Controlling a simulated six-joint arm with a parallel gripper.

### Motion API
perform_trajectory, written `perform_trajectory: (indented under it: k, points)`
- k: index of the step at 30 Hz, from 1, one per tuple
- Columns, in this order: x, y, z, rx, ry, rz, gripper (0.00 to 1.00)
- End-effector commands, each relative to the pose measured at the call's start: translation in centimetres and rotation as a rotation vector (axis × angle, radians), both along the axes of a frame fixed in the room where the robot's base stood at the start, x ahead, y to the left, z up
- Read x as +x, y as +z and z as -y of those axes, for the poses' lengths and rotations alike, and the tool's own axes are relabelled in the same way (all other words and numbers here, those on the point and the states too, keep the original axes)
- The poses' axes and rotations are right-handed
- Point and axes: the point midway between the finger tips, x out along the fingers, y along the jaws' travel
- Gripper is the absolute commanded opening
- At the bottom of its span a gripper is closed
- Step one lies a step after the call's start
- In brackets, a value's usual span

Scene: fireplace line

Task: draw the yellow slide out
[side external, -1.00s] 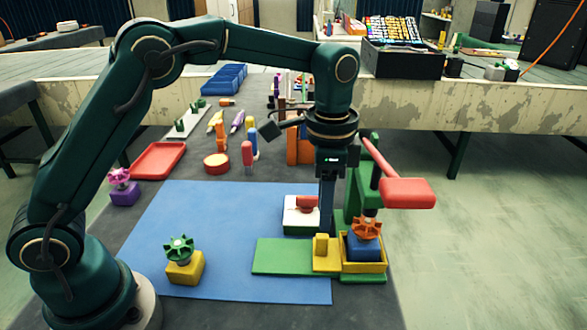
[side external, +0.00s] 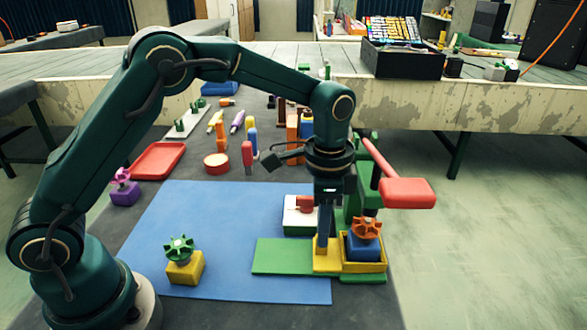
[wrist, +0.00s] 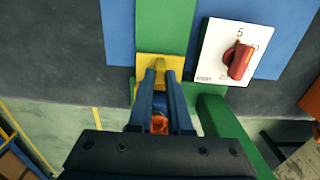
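The yellow slide (side external: 379,265) is a shallow yellow tray under the green press. A yellow grip block (side external: 321,253) stands at its left end, over the green base strip (side external: 280,257). A blue block (side external: 362,248) with an orange star wheel (side external: 366,228) sits in the tray. My gripper (side external: 323,246) points straight down at the grip block. In the wrist view its two fingertips (wrist: 161,74) are apart, one on each side of the yellow block (wrist: 160,62). I cannot tell whether they press on it. The fingers partly hide the blue block and orange wheel there.
A red press handle (side external: 407,193) hangs to the right of my gripper. A white dial box (side external: 301,212) with a red knob stands just behind the strip. A yellow block with a green wheel (side external: 180,250) is on the blue mat (side external: 240,205). The mat's middle is free.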

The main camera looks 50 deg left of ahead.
Motion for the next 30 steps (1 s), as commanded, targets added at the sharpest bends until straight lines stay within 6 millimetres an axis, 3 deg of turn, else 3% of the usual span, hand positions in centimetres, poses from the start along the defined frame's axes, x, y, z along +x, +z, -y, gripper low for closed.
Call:
perform_trajectory:
  k: [8,30]
  points:
    - [-0.2,0.1,-0.2,-0.001,0.001,0.001,0.00]
    - [-3.6,0.1,-3.7,0.000,0.002,0.001,0.00]
